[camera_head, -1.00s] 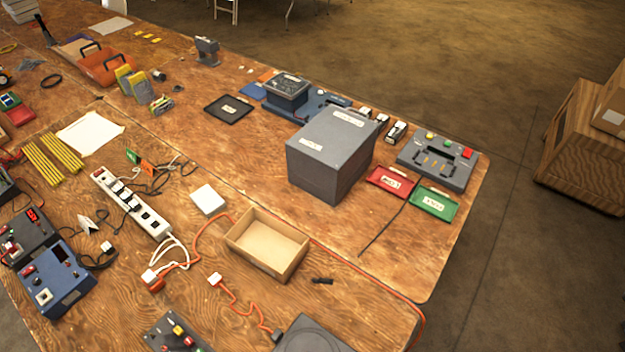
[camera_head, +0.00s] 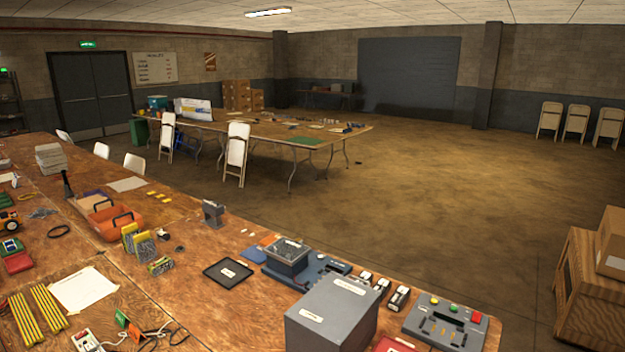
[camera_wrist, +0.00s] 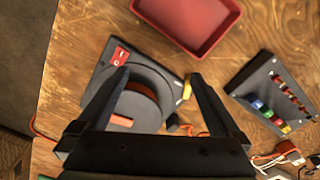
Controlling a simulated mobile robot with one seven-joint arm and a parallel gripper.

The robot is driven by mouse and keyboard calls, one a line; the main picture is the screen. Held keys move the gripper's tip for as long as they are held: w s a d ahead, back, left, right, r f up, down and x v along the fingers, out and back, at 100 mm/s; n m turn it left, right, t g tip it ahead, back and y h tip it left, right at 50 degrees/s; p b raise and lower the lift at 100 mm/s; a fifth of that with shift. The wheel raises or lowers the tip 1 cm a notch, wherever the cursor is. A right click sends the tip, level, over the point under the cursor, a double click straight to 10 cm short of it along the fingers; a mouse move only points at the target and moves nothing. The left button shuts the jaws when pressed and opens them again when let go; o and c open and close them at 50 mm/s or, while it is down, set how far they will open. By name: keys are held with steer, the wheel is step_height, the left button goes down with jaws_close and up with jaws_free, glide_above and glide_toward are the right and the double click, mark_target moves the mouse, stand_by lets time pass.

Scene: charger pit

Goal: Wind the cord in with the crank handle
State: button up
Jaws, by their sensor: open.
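In the wrist view, a dark grey cord reel (camera_wrist: 158,84) with a round drum lies on the wooden table below my gripper. Orange cord (camera_wrist: 133,103) shows around the drum, partly behind the left finger. A red label (camera_wrist: 120,56) sits on its base, and a yellow piece (camera_wrist: 186,88) is at its right edge. A small dark knob (camera_wrist: 172,122) shows near the lower right of the drum; I cannot tell whether it is the crank handle. My gripper (camera_wrist: 158,73) is open and empty, its fingers spread above the reel. The head view shows neither reel nor gripper.
In the wrist view, a red tray (camera_wrist: 188,22) is beyond the reel, and a dark panel with coloured buttons (camera_wrist: 270,93) stands to the right. In the head view, a grey box (camera_head: 333,315) and a switch panel (camera_head: 445,323) stand near the table's right end. Open floor lies beyond.

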step_height(320, 180, up, 8)
steer(key=p, duration=0.7)
steer(key=shift+p, duration=0.4)
